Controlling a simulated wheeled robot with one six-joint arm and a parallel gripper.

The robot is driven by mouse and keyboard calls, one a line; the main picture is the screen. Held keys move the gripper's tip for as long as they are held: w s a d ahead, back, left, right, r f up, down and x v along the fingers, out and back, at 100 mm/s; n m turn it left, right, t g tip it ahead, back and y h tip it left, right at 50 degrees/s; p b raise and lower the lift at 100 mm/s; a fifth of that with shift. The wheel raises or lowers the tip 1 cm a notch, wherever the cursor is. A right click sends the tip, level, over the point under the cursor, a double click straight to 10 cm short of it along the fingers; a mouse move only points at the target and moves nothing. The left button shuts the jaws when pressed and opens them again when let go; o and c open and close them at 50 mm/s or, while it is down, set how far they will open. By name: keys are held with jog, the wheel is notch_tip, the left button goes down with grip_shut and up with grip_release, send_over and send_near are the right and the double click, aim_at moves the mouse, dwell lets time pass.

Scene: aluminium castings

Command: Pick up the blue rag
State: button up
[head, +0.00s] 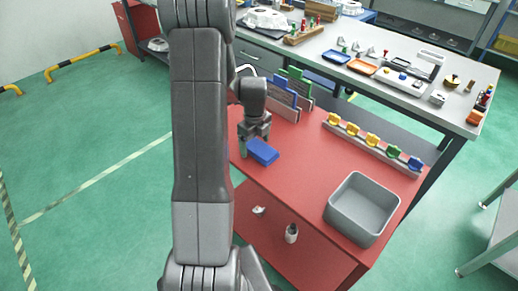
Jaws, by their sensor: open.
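The blue rag (263,152) lies on the red tabletop (310,185) near its left edge, as a small folded-looking block. My gripper (254,145) points down right at the rag, its fingers at the rag's far left side. The gripper is open. Part of the rag's far edge is hidden by the gripper, and I cannot tell whether the fingers touch it. My arm covers the left part of the red table.
A grey bin (362,208) stands at the table's front right. A rail of coloured knobs (371,142) runs along the back right. Blue and green upright plates (290,95) stand behind the gripper. The red middle is clear. A grey workbench (400,75) with parts stands behind.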

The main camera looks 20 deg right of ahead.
aim_at(255, 144)
jog(key=c, duration=1.1)
jog(key=shift+o, duration=0.2)
notch_tip(255, 144, up, 10)
jog(key=shift+o, duration=0.9)
jog(key=shift+c, duration=0.5)
